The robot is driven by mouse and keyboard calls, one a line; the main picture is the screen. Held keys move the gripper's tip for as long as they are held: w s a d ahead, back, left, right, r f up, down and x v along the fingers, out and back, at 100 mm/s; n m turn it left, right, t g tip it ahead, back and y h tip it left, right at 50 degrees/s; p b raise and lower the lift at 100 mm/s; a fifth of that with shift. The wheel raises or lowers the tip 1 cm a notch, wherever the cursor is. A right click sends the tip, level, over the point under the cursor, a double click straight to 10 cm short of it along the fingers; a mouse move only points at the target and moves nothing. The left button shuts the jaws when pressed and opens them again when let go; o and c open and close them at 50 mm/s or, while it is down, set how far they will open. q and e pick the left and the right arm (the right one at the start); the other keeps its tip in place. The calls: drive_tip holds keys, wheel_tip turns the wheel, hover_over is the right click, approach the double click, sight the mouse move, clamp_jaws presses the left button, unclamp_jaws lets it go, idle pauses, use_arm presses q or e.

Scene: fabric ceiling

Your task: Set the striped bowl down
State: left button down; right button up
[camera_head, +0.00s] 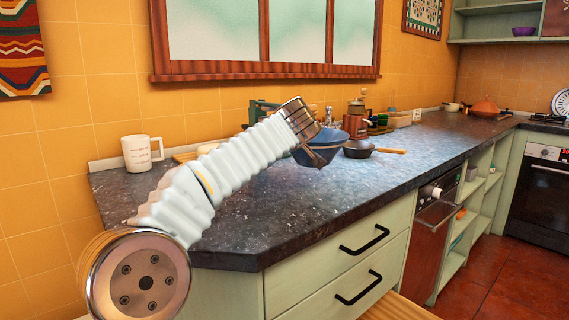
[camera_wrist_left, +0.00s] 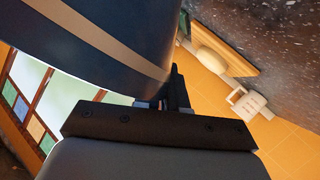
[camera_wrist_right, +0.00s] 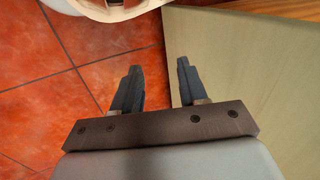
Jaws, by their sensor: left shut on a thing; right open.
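The striped bowl (camera_head: 325,142) is dark blue with a pale band and is near the counter's back part in the head view. It fills the upper left of the left wrist view (camera_wrist_left: 95,45). My left gripper (camera_wrist_left: 174,92) is shut on its wall; in the head view the arm partly covers the bowl. I cannot tell whether its base touches the dark speckled countertop (camera_head: 300,215). My right gripper (camera_wrist_right: 159,82) is open and empty, over the red floor beside a pale cabinet panel; it is out of the head view.
A white mug (camera_head: 138,153) stands at the counter's left end. A dark pan (camera_head: 358,148) with a wooden handle is just right of the bowl. The front of the counter is clear.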

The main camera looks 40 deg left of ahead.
sight(314, 148)
use_arm(q)
drive_tip(key=shift+w+a+f, duration=0.25)
drive_tip(key=shift+w+f, duration=0.1)
drive_tip(key=shift+f, duration=0.15)
drive_tip(key=shift+w+a+f, duration=0.25)
drive_tip(key=shift+w+f, duration=0.05)
drive_tip(key=shift+f, duration=0.2)
drive_tip(key=f, duration=0.1)
drive_tip(key=f+b, duration=0.1)
drive_tip(key=f, duration=0.1)
drive_tip(key=w+a+f+b, duration=0.1)
drive_tip(key=shift+f, duration=0.15)
drive_tip(key=shift+f+b, duration=0.25)
drive_tip(key=shift+b, duration=0.1)
drive_tip(key=shift+r, duration=0.15)
drive_tip(key=c, duration=1.2)
unclamp_jaws()
drive_tip(key=shift+d, duration=0.1)
drive_tip(key=v, duration=1.2)
